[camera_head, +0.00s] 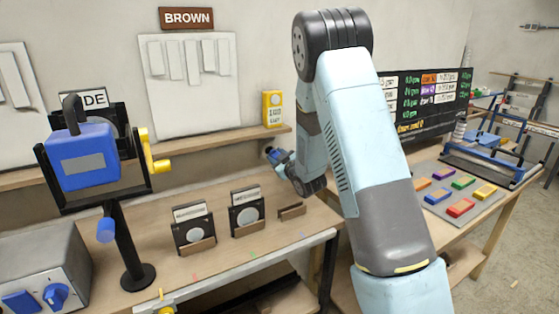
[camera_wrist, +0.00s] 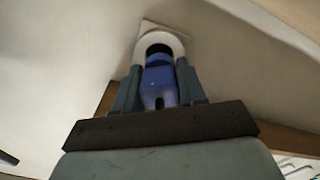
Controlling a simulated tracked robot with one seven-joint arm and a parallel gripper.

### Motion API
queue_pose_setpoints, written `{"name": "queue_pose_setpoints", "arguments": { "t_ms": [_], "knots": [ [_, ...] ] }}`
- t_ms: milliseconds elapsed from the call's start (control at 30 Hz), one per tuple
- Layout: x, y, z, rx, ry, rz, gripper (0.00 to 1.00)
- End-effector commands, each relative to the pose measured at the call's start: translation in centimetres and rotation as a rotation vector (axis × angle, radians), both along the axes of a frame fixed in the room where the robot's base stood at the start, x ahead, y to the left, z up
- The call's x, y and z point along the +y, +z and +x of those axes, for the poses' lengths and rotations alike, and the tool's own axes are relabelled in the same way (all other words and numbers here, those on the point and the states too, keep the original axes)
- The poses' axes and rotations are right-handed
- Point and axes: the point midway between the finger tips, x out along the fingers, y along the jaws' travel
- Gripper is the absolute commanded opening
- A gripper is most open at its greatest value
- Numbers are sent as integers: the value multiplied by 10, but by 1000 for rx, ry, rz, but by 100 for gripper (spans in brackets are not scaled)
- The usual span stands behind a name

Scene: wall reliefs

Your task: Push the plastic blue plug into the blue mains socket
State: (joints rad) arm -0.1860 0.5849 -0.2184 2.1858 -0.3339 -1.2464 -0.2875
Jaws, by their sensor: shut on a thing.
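My gripper (camera_wrist: 159,72) is shut on the blue plug (camera_wrist: 160,84), with one grey finger on each side of it. The plug points at a white round socket (camera_wrist: 168,35) on the pale wall in the wrist view. The plug's far end overlaps the socket's dark opening in the picture; I cannot tell whether it is in or just in front. No blue shows on the socket's visible part. In the head view, my gripper (camera_head: 277,156) is near the wall, just above the bench, with a dark blue shape at its tip. I cannot make out the socket there.
A yellow box (camera_head: 272,109) stands on the wall shelf (camera_head: 215,147) above my gripper. Two black framed discs (camera_head: 193,229) (camera_head: 247,213) stand on the bench below. A blue box (camera_head: 82,160) on a black stand is at left. Coloured blocks (camera_head: 461,207) lie on a grey mat at right.

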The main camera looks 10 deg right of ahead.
Motion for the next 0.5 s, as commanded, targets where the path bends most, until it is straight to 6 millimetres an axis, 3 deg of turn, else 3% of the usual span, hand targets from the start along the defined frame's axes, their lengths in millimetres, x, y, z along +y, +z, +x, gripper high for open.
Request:
{"name": "queue_pose_setpoints", "arguments": {
  "t_ms": [500],
  "knots": [
    [3,-1,12,2,-1,0,10]
  ]
}}
